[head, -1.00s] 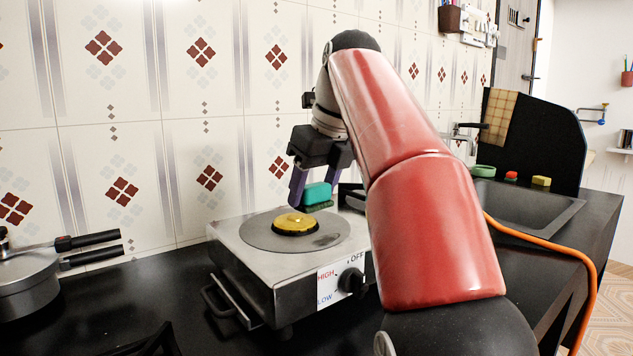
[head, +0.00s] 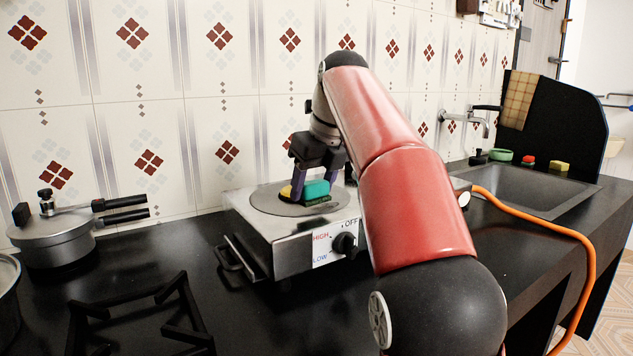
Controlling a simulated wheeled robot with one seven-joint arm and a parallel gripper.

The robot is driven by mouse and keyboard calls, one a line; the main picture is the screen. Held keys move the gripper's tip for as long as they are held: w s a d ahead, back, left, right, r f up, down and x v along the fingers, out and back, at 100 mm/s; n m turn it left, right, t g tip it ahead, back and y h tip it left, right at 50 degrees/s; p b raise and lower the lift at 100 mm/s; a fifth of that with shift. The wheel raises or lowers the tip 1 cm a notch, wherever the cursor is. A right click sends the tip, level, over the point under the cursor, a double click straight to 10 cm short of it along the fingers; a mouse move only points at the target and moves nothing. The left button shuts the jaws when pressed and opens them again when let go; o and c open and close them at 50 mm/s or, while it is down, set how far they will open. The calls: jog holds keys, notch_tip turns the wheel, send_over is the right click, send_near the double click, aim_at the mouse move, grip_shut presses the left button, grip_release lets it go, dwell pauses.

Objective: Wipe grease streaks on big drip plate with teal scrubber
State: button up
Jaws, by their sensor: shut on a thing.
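The teal scrubber (head: 317,189), a teal block with dark bristles below, is held between the purple fingers of my gripper (head: 314,183). My gripper is shut on it, pointing down over the right part of the big drip plate (head: 266,202). This plate is a round grey disc on top of the steel stove (head: 240,218). The bristles look at or very near the plate's surface; I cannot tell if they touch. A yellow round thing (head: 286,192) with a dark underside sits on the plate, partly hidden behind the left finger. I cannot make out grease streaks now.
A lidded pot (head: 55,240) stands at the left, beyond a black burner grate (head: 135,320). An orange hose (head: 560,230) crosses the counter.

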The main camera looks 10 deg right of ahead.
aim_at(340, 202)
jog(key=shift+f+b, duration=0.75)
jog(key=shift+f, duration=0.3)
dwell(0.5)
jog(key=shift+w+d+r+p, duration=0.2)
jog(key=shift+w+d+p, duration=0.05)
jog(key=shift+d+p, duration=0.5)
jog(key=shift+w+d+f, duration=0.1)
jog(key=shift+w+d, duration=0.2)
jog(key=shift+d, duration=0.6)
jog(key=shift+w+d+f, duration=0.1)
jog(key=shift+w+d, duration=0.2)
jog(key=shift+d, duration=0.65)
jog(key=shift+w+d+f, duration=0.1)
jog(key=shift+w+d, duration=0.2)
jog(key=shift+d, duration=0.6)
jog(key=shift+s+a+r, duration=0.1)
jog(key=shift+s+a, duration=0.2)
jog(key=shift+a, duration=0.55)
jog(key=shift+s+a+r, duration=0.1)
jog(key=shift+s+a, duration=0.15)
jog(key=shift+a, duration=0.6)
jog(key=shift+s+a+f, duration=0.1)
jog(key=shift+s+a, duration=0.1)
jog(key=shift+a, duration=0.4)
jog(key=shift+s+a+f, duration=0.1)
jog(key=shift+s+a, duration=0.1)
jog(key=shift+a, duration=0.4)
jog(key=shift+s+a+f, duration=0.1)
jog(key=shift+s+a, duration=0.1)
jog(key=shift+a, duration=0.4)
